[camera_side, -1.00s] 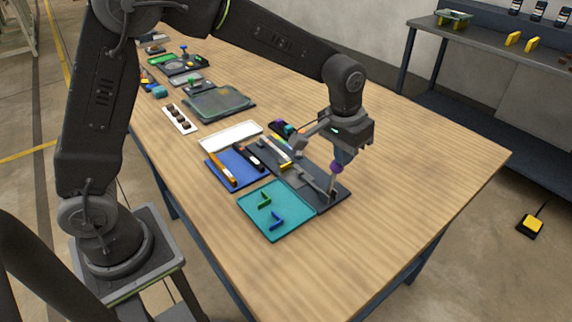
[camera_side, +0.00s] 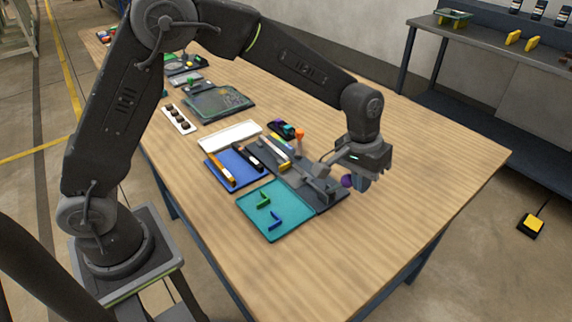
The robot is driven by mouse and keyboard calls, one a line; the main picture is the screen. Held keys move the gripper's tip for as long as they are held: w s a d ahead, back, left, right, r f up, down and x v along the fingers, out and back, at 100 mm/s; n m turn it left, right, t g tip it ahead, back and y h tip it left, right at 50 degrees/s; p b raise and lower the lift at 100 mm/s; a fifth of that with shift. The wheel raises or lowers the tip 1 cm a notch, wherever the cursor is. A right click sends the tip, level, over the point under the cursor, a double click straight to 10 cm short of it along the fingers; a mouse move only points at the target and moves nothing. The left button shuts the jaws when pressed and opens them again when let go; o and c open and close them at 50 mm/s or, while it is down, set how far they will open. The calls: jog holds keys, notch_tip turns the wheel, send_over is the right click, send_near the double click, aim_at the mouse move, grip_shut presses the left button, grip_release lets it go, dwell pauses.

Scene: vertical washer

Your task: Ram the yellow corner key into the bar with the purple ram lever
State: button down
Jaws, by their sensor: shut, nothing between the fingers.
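The purple ram lever knob (camera_side: 347,181) is at the right end of the dark fixture (camera_side: 331,204). My gripper (camera_side: 359,184) is shut and empty, right beside the knob on its right; I cannot tell if they touch. The lever's arm is largely hidden. A pale bar (camera_side: 271,148) lies in the fixture, further back.
A teal mat (camera_side: 248,212) holds a green and a blue corner key. An orange knob (camera_side: 299,135) stands behind the fixture, near a white tray (camera_side: 232,134). The table to the right is clear.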

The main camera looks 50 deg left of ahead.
jog(key=shift+m+g+y, duration=0.4)
jog(key=shift+m+y, duration=0.1)
jog(key=shift+y, duration=0.3)
jog(key=shift+s+a+r, duration=0.35)
jog(key=shift+a+r, duration=0.1)
jog(key=shift+a, duration=0.2)
jog(key=shift+s+a+r, duration=0.3)
jog(key=shift+a+r, duration=0.1)
jog(key=shift+a, duration=0.25)
jog(key=shift+s+a+r, duration=0.35)
jog(key=shift+a+r, duration=0.1)
jog(key=shift+a, duration=0.2)
jog(key=shift+r, duration=0.45)
jog(key=s+a+r+t, duration=0.3)
jog(key=s+a+r, duration=0.3)
jog(key=s+r, duration=0.3)
jog(key=s+a+t, duration=0.1)
jog(key=s+a, duration=0.1)
jog(key=s, duration=0.4)
jog(key=s+a+r+t, duration=0.1)
jog(key=s+a, duration=0.2)
jog(key=s, duration=0.4)
jog(key=shift+s+a+r+t, duration=0.15)
jog(key=shift+s+r+t, duration=0.1)
jog(key=shift+s+t, duration=0.05)
